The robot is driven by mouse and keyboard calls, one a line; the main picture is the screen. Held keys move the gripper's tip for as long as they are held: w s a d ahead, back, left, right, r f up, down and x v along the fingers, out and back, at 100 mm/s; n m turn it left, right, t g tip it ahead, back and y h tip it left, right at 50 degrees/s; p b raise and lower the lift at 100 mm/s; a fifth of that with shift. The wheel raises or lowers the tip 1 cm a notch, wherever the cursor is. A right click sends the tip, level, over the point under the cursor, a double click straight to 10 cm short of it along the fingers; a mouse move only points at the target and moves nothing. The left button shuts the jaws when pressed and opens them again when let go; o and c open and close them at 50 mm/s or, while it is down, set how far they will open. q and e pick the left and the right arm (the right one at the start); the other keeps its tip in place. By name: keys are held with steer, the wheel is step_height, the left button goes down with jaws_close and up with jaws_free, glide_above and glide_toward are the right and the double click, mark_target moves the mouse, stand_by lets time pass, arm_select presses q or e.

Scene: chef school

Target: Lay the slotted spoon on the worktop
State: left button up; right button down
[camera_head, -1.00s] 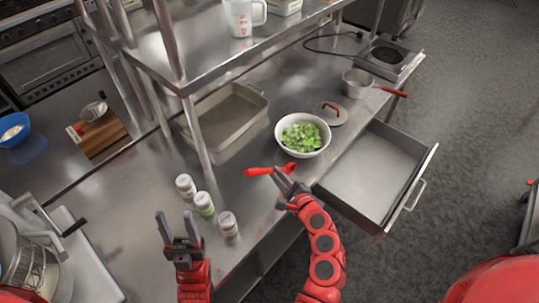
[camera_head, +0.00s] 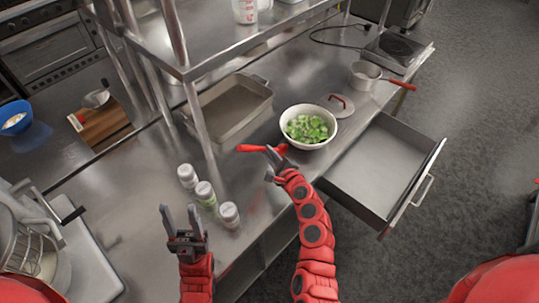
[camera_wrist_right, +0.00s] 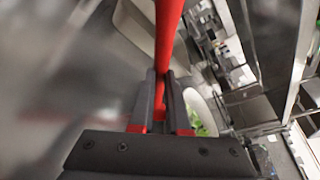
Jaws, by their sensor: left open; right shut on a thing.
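My right gripper (camera_head: 274,162) is shut on a red handle, which I take to be the slotted spoon (camera_head: 252,148). It is over the steel worktop (camera_head: 240,178), just left of the salad bowl. I cannot tell whether the spoon touches the worktop. In the right wrist view the red handle (camera_wrist_right: 167,35) runs up from between the fingers (camera_wrist_right: 160,100); no slotted head can be made out. My left gripper (camera_head: 180,220) is open and empty, near the worktop's front left, beside the jars.
A white bowl of greens (camera_head: 308,128) stands right of the spoon, with a lid (camera_head: 336,104) and saucepan (camera_head: 364,76) beyond. An open drawer (camera_head: 375,170) juts out front. Three jars (camera_head: 206,194) stand left. A deep tray (camera_head: 232,110) lies under the shelf.

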steer(key=shift+f+b, duration=0.25)
steer(key=shift+b, duration=0.05)
steer(key=c, duration=0.9)
jaws_free()
steer(key=shift+r, duration=0.1)
steer(key=v, duration=1.2)
steer(key=shift+r+p, duration=0.25)
steer(key=shift+p, duration=0.1)
steer(key=shift+d, duration=0.1)
